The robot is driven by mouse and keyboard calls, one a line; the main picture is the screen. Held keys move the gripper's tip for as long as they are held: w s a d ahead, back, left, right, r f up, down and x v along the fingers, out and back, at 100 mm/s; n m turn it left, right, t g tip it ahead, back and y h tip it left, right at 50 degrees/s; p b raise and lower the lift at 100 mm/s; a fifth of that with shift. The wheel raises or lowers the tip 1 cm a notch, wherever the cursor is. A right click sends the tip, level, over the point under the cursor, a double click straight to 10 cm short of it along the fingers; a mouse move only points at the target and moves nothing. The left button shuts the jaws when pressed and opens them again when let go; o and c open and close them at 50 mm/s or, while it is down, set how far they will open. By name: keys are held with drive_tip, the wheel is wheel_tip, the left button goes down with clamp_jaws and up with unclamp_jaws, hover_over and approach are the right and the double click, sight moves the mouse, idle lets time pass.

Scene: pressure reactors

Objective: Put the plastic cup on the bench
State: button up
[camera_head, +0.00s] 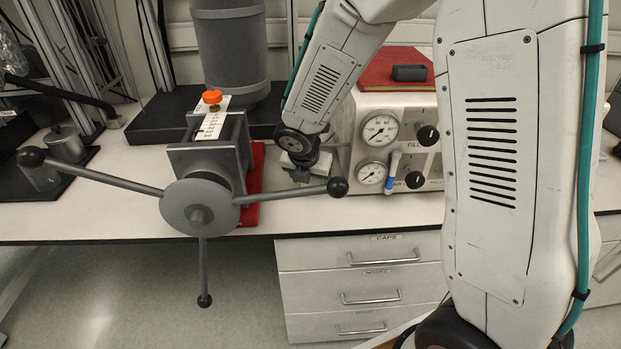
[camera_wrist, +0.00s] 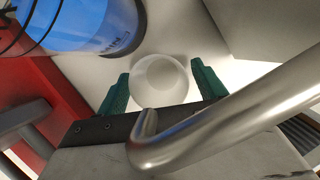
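The plastic cup (camera_wrist: 160,82) is a pale, round, translucent thing in the middle of the wrist view. It lies between the two green fingers of my gripper (camera_wrist: 161,84), one on each side. The finger edges are very close to the cup's sides; I cannot tell whether they touch it, or whether the cup rests on a surface. In the head view, my gripper (camera_head: 301,168) is low over the white bench (camera_head: 100,205), between the grey handwheel device and the gauge box. The cup cannot be made out there. My arm hides part of the bench.
The grey handwheel device (camera_head: 188,205) has ball-tipped spokes; one reaches right, near my gripper. The gauge box (camera_head: 398,150) stands close on the right. In the wrist view, a blue cylinder (camera_wrist: 75,22) is at upper left and a shiny metal bar (camera_wrist: 230,118) crosses the foreground.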

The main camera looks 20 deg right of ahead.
drive_tip(key=v, duration=1.2)
drive_tip(key=s+d+r+m+g, duration=0.1)
drive_tip(key=s+d+r+m, duration=0.2)
drive_tip(key=s+m, duration=0.25)
drive_tip(key=s+d+r+m, duration=0.2)
drive_tip(key=s+r+m, duration=0.25)
drive_tip(key=m, duration=0.25)
drive_tip(key=s+r+m+g+y, duration=0.1)
drive_tip(key=s+m+y, duration=0.1)
drive_tip(key=s+m, duration=1.3)
drive_tip(key=shift+s+d+r+y, duration=0.35)
drive_tip(key=shift+s+d+y, duration=0.1)
drive_tip(key=shift+s, duration=0.4)
drive_tip(key=shift+m, duration=0.25)
